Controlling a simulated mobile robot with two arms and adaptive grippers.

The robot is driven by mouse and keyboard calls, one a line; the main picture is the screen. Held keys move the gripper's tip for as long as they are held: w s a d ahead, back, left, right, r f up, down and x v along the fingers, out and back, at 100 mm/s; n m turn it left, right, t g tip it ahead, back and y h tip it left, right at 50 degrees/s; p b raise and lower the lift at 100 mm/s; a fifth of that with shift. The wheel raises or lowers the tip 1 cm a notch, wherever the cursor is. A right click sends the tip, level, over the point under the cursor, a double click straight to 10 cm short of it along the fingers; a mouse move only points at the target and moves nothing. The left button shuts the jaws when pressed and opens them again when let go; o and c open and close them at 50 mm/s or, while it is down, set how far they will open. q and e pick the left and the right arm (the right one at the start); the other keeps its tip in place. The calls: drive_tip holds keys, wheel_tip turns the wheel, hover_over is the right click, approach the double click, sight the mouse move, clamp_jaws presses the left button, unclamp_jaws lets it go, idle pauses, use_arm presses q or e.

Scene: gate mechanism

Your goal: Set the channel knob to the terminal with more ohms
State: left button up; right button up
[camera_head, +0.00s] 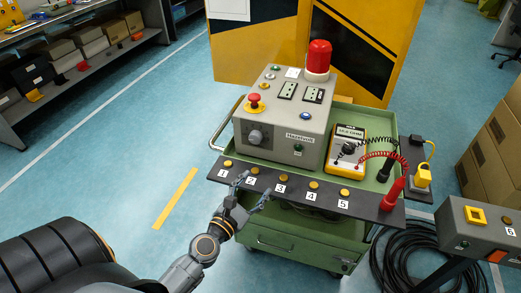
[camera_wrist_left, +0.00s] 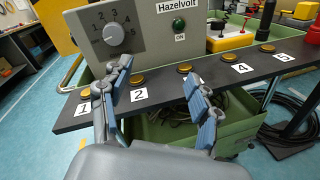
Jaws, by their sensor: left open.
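The grey channel knob (camera_head: 256,136) is on the front of the grey Hazelvolt box (camera_head: 275,128); in the left wrist view it shows (camera_wrist_left: 114,33) with numbers around it. I cannot tell its setting. Brass terminals, such as terminal 1 (camera_wrist_left: 85,94), terminal 2 (camera_wrist_left: 138,79) and terminal 3 (camera_wrist_left: 185,67), sit on a dark strip (camera_head: 378,207) with number labels. The yellow meter (camera_head: 347,150) has an OHM display whose digits are unclear. My left gripper (camera_head: 252,187) is open and empty, by the strip's front edge near terminals 1 to 3. My right gripper is out of view.
Black (camera_head: 385,170) and red (camera_head: 393,195) probes stand at the strip's right end. The box carries a red push-button (camera_head: 254,100) and a red beacon (camera_head: 318,58). A green cart (camera_head: 275,240) supports all this. Black cable (camera_head: 410,255) coils on the floor at right.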

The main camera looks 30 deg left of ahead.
sight(254, 140)
use_arm(q)
drive_tip(key=a+r+n+y, duration=0.2)
drive_tip(key=a+n+y, duration=0.1)
drive_tip(key=a+n, duration=0.35)
drive_tip(key=shift+n+y, duration=0.4)
drive_tip(key=shift+n, duration=0.15)
drive_tip(key=x, duration=0.9)
drive_tip(key=p+x, duration=0.1)
drive_tip(key=x, duration=0.3)
drive_tip(key=shift+w+d+f, duration=0.3)
drive_tip(key=shift+w+d, duration=0.05)
drive_tip(key=shift+w, duration=0.05)
drive_tip(key=shift+c, duration=0.2)
drive_tip(key=c, duration=1.1)
